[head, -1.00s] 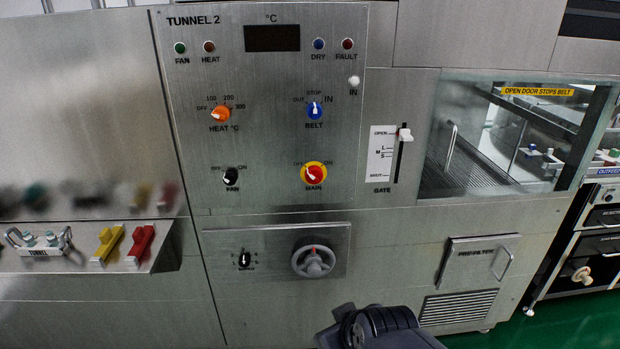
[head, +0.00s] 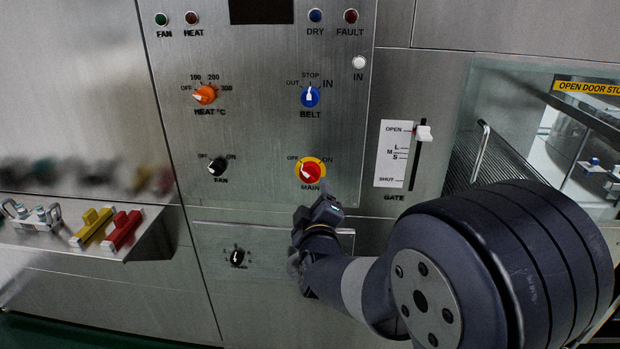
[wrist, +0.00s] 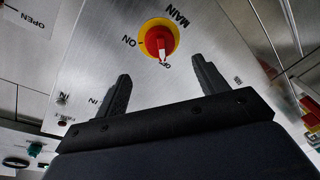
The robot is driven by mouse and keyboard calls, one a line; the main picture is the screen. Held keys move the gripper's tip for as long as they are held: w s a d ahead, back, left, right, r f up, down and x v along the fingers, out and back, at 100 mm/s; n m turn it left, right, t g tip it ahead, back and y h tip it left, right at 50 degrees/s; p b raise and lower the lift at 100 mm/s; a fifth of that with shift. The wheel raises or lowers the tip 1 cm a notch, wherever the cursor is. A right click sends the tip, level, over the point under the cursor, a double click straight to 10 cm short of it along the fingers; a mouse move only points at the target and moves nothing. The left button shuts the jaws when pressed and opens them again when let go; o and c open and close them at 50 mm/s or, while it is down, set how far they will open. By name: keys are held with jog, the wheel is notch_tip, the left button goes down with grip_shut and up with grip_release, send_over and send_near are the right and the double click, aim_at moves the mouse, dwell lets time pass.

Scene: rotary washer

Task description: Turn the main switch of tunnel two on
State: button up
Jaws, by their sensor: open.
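The main switch (head: 311,172) is a red knob on a yellow plate, low on the tunnel 2 panel. Its white pointer is turned to the upper left, toward OFF; ON is at its upper right. In the wrist view the main switch (wrist: 158,41) appears upside down, beyond the fingertips and between their lines, with its pointer by the OFF label. My gripper (head: 322,209) is just below the switch in the head view, apart from it. In the wrist view my gripper (wrist: 162,85) has its two black fingers spread, with nothing between them.
The fan knob (head: 217,168) is left of the main switch, and the blue belt knob (head: 310,96) is above it. The gate slider (head: 423,134) stands to the right. My arm hides the lower right panel, including the handwheel. Yellow and red levers (head: 120,231) are at left.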

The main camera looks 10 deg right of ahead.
aim_at(310, 177)
jog(key=w, duration=0.3)
jog(key=w+d, duration=0.1)
jog(key=w, duration=0.2)
jog(key=w+p, duration=0.1)
jog(key=w, duration=0.2)
jog(key=shift+w+d, duration=0.2)
jog(key=shift+c, duration=0.2)
jog(key=shift+f, duration=0.1)
jog(key=c, duration=0.9)
